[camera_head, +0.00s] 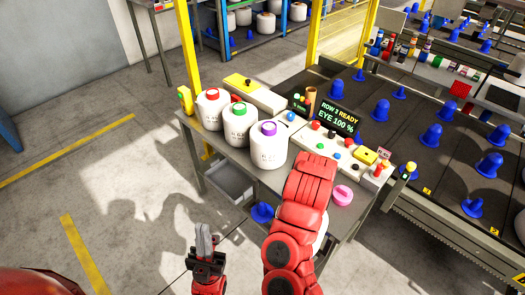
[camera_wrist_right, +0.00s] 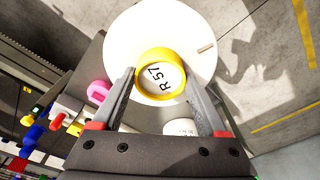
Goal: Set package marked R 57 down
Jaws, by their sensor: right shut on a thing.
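The package marked R 57 (camera_wrist_right: 192,30) is a large white bobbin with a yellow-ringed cap (camera_wrist_right: 160,75), seen from above in the right wrist view. My right gripper (camera_wrist_right: 158,84) is shut on the cap, one finger on each side. In the head view my red right arm hides most of this package; a white edge (camera_head: 323,232) shows beside the arm, near the bench's front right end. I cannot tell whether its base touches anything. My left gripper (camera_head: 204,242) is low in front of the bench, away from the packages; its finger gap is unclear.
White packages with red (camera_head: 212,106), green (camera_head: 239,122) and purple (camera_head: 269,146) caps stand in a row on the grey bench (camera_head: 206,150). A pink item (camera_head: 342,195) lies right of my right arm. A button panel (camera_head: 335,146) and a conveyor with blue cones (camera_head: 431,135) are behind.

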